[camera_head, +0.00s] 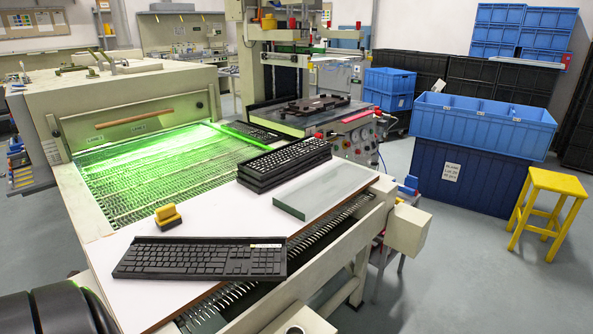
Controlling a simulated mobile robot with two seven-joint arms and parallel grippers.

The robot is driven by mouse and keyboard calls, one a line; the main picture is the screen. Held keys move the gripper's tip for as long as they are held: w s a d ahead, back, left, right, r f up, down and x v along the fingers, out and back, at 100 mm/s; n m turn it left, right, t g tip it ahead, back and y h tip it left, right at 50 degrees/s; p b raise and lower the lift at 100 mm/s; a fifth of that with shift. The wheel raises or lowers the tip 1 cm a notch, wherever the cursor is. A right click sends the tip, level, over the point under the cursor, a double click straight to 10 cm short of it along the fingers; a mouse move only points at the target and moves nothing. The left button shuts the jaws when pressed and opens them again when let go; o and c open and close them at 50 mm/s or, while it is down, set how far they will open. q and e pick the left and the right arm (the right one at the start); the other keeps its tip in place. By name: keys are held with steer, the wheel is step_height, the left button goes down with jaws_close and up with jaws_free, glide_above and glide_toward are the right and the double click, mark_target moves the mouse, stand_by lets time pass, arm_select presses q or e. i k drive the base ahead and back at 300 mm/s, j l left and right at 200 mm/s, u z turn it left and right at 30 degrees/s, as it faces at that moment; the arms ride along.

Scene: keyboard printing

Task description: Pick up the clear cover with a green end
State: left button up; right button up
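A clear, pale slab-like cover (322,189) with a greenish edge lies flat on the white board, right of the stacked black keyboards. Nothing touches it from above. Neither of my grippers shows in the head view. A dark rounded part at the lower left corner looks like a piece of my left arm.
Black keyboards are stacked (284,165) beside the cover. A green-lit mesh conveyor (140,175) is on the left. Blue crates (484,124) stand at right.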

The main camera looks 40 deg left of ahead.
mark_target(306, 198)
steer(key=i+u, duration=0.4)
steer(key=i+l+u, duration=0.2)
steer(key=u, duration=0.25)
steer(key=i+l+u, duration=0.6)
steer(key=u, duration=0.2)
